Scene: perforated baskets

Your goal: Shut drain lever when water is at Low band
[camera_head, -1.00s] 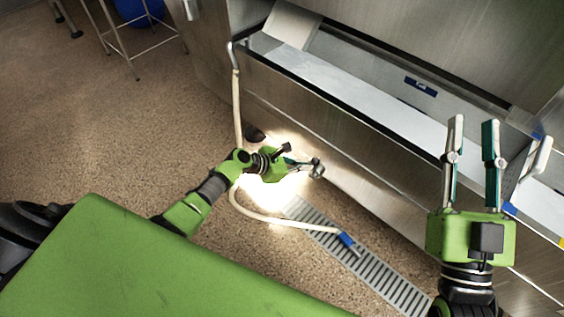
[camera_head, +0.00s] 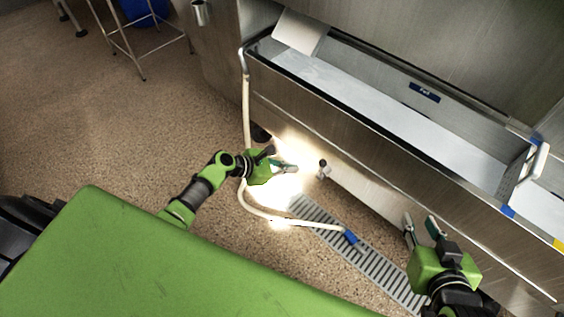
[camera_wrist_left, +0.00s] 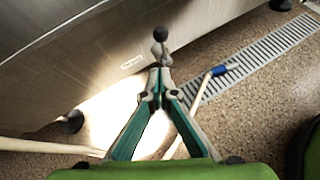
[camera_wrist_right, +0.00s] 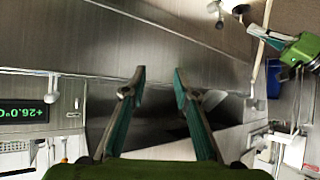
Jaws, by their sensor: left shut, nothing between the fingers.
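The drain lever (camera_head: 323,168), a short metal stem with a black knob, stands out low on the steel trough's front. It also shows in the left wrist view (camera_wrist_left: 160,42), just beyond my left fingertips. My left gripper (camera_head: 294,169) is shut and empty, a little left of the lever in the head view; a small gap seems to part them. The trough (camera_head: 370,135) has a pale inner surface; I cannot tell where the water stands. A blue label (camera_head: 425,92) on its back wall seems to read "Full". My right gripper (camera_head: 421,226) is open and empty in front of the trough.
A pale hose (camera_head: 247,115) runs from the trough's left end down to its blue-tipped end (camera_head: 350,237) on the floor drain grate (camera_head: 375,268). A white handle (camera_head: 539,160) rises from the trough's right-hand divider. Open floor lies to the left.

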